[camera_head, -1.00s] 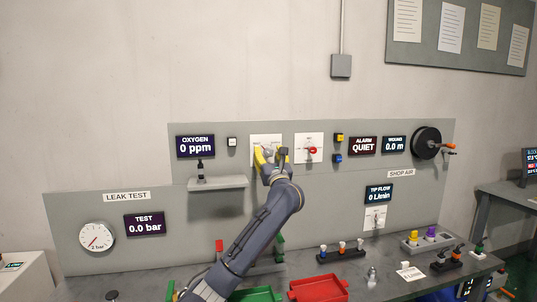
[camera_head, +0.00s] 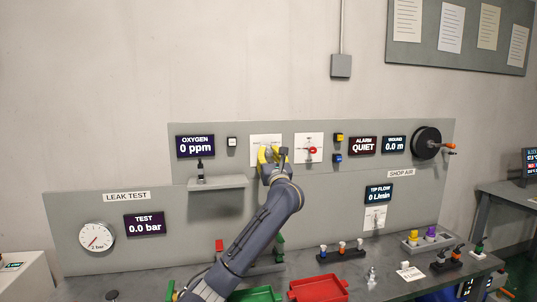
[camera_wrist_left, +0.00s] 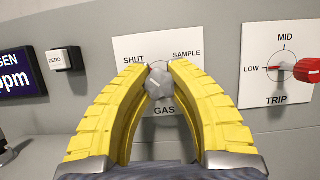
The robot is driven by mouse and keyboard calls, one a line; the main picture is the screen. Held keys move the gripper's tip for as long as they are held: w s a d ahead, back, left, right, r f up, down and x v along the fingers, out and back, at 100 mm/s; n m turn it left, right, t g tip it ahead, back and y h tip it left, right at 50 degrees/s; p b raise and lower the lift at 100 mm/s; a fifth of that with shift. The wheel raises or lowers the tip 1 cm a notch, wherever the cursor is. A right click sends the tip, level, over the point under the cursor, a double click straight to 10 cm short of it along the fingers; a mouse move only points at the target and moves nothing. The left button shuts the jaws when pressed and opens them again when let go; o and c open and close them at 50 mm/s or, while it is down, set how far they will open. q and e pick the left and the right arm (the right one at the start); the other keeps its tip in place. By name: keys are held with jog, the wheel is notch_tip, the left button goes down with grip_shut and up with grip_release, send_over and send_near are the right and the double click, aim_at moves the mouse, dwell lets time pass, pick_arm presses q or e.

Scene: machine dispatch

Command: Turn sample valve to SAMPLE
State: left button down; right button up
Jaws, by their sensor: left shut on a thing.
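The sample valve is a grey knob (camera_wrist_left: 159,82) on a white plate (camera_wrist_left: 128,47) marked SHUT at upper left, SAMPLE at upper right and GAS below. The plate also shows in the head view (camera_head: 258,141), partly hidden by my gripper. My left gripper (camera_wrist_left: 160,72) has its two yellow fingers on either side of the knob, shut on it. It also shows in the head view (camera_head: 271,153). A pale mark is visible on the knob, but its exact setting is hard to read. My right gripper is not in view.
The TRIP plate (camera_wrist_left: 274,80) with its red knob (camera_wrist_left: 307,70) is close on the right. The ZERO button (camera_wrist_left: 65,59) and the OXYGEN display (camera_head: 195,146) are on the left. A shelf (camera_head: 217,183) juts out below left. Trays and fittings are on the bench below.

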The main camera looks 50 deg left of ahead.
pick_arm(q)
jog(key=shift+m, duration=0.5)
jog(key=m+t+h, duration=0.1)
jog(key=m, duration=0.2)
jog(key=m+t+h, duration=0.1)
jog(key=m, duration=0.2)
jog(key=shift+t, duration=0.4)
jog(key=m+h, duration=0.1)
jog(key=m, duration=0.2)
jog(key=m+t+h, duration=0.1)
jog(key=m, duration=0.2)
jog(key=shift+t+h, duration=0.3)
jog(key=shift+h, duration=0.1)
jog(key=m+h, duration=0.2)
jog(key=m, duration=0.3)
jog(key=shift+m+g+h, duration=0.5)
jog(key=shift+m+h, duration=0.2)
jog(key=shift+m, duration=1.5)
jog(key=c, duration=1.1)
grip_release()
jog(key=shift+o, duration=0.2)
